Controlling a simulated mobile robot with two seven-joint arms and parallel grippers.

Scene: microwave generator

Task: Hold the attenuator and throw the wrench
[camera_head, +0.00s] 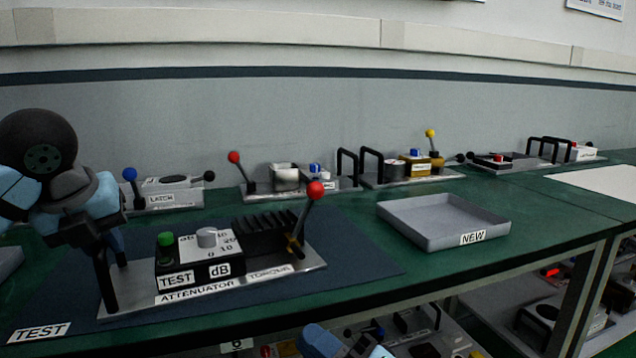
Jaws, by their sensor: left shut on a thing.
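The attenuator (212,268) is a black box on a metal plate with a green button, a white dial and "TEST" and "dB" labels. It lies on the dark mat in the camera_head view. My left gripper (90,236) is shut on the top of the black handle (106,285) at the plate's left end, hiding part of it. The torque wrench (304,222) is a lever with a red ball, leaning up and right from a brass pivot at the plate's right end, beside black fins. My right gripper is not in view; light blue parts show at the bottom edge.
An empty grey tray (450,240) labelled "NEW" stands right of the mat (366,268). A latch unit (168,194) and several other lever units line the back of the green bench. More units sit on a lower shelf. Bare bench lies around the tray.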

